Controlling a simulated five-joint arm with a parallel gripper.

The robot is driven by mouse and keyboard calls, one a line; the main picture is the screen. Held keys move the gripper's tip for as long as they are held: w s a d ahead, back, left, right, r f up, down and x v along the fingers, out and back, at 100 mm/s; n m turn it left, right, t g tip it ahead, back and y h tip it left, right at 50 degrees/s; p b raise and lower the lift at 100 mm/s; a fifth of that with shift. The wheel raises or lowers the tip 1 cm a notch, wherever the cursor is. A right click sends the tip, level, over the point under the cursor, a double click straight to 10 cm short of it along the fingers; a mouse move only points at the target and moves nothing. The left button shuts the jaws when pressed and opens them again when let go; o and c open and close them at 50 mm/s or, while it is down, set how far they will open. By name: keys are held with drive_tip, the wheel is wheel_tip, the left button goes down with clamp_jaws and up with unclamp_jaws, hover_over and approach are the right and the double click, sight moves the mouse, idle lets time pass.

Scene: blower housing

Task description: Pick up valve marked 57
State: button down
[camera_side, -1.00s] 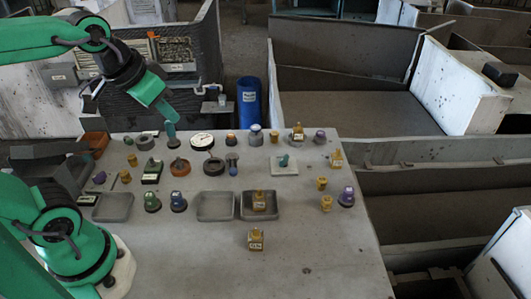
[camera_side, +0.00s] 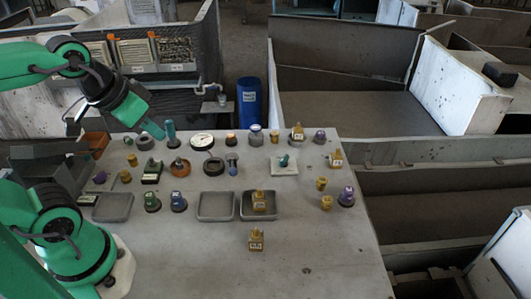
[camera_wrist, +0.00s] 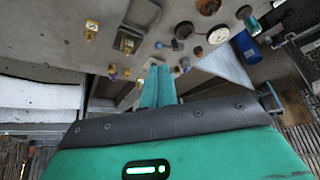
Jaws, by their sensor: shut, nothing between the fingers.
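Several yellow valves with small white labels are on the grey table: one alone near the front (camera_side: 256,240), one in a tray (camera_side: 259,200), one at the back (camera_side: 297,132) and one at the right edge (camera_side: 335,160). The labels are too small to read, so I cannot tell which is marked 57. The wrist view also shows yellow valves, one alone (camera_wrist: 91,30) and one in a tray (camera_wrist: 128,44). My gripper (camera_side: 158,132) is shut and empty over the table's back left, well away from these valves. Its green fingers (camera_wrist: 160,68) are together in the wrist view.
Empty trays (camera_side: 113,207) (camera_side: 216,207) stand left and centre. Knobs, a white gauge (camera_side: 202,140) and a teal upright piece (camera_side: 170,129) crowd the back. A blue bin (camera_side: 249,102) stands behind the table (camera_side: 200,260). The table's front is mostly clear.

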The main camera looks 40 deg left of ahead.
idle(0.3)
drive_tip(key=c, duration=0.9)
unclamp_jaws()
drive_tip(key=shift+w+r, duration=0.1)
